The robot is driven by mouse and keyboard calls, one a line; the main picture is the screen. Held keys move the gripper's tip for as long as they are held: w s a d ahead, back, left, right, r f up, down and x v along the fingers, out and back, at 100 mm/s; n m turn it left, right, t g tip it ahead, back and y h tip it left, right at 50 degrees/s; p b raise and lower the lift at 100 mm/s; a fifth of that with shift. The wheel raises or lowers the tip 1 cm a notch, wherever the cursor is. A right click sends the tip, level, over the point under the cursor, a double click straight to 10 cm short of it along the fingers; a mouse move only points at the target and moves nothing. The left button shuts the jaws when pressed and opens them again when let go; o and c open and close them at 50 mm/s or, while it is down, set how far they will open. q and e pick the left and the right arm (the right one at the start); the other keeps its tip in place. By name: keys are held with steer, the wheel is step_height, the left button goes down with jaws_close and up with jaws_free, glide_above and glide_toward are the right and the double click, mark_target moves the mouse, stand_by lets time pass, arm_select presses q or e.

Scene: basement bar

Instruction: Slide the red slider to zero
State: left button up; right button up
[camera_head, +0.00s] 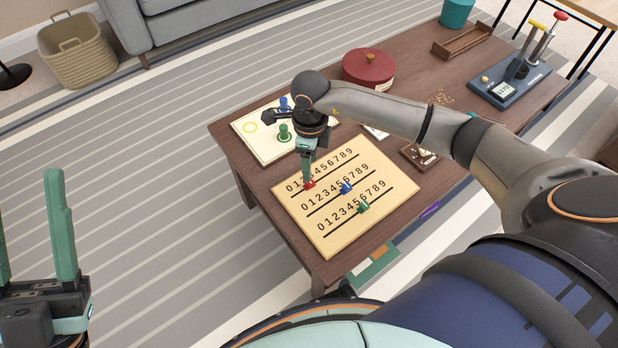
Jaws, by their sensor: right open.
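The red slider (309,185) sits on the top track of the pale wooden number board (385,172), near the low digits at the left, around 2. The gripper partly hides the digits there, so the exact number is unclear. My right gripper (307,175) points down at the red slider with its fingertips right at it; it is open, and I cannot tell whether they touch. The blue slider (346,187) is mid-track in the middle row and the green slider (363,207) is mid-track in the bottom row. My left gripper (32,215) is open and empty at the lower left, away from the table.
The board lies on a brown wooden table (232,150). Behind it are a pale board (250,143) with a green peg (284,132) and a red round box (368,68). A blue lever device (510,85) stands far right.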

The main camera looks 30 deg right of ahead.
step_height(320, 180, down, 6)
steer(key=shift+r+b, duration=0.1)
steer(key=shift+b, duration=0.6)
steer(key=shift+c, duration=0.3)
jaws_close()
stand_by(0.6)
